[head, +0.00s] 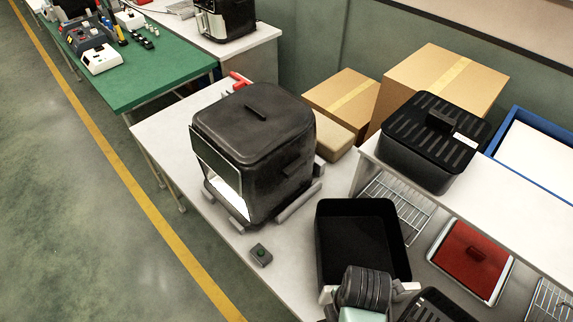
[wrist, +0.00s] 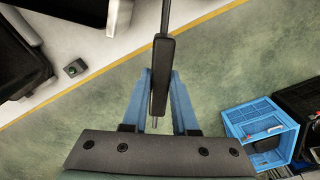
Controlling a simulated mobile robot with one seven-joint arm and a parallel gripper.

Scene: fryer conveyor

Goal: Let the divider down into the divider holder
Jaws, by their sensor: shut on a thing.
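In the wrist view my gripper (wrist: 160,74) has its two blue fingers closed on a dark handle-like piece, which I take to be the divider (wrist: 163,48). It shows almost edge-on, with a thin dark strip running on to the top edge and a thin end below. It hangs in front of the table, with green floor behind it. In the head view only part of my arm shows at the bottom; the fingertips are out of sight. I cannot make out a divider holder for certain.
The fryer (head: 255,150) stands on the white table, with a small button box (head: 261,254) before it. An open black basket (head: 330,235) is close to my arm. A slotted black lid (head: 420,125) is on the shelf. A blue crate (wrist: 232,122) sits at the lower right.

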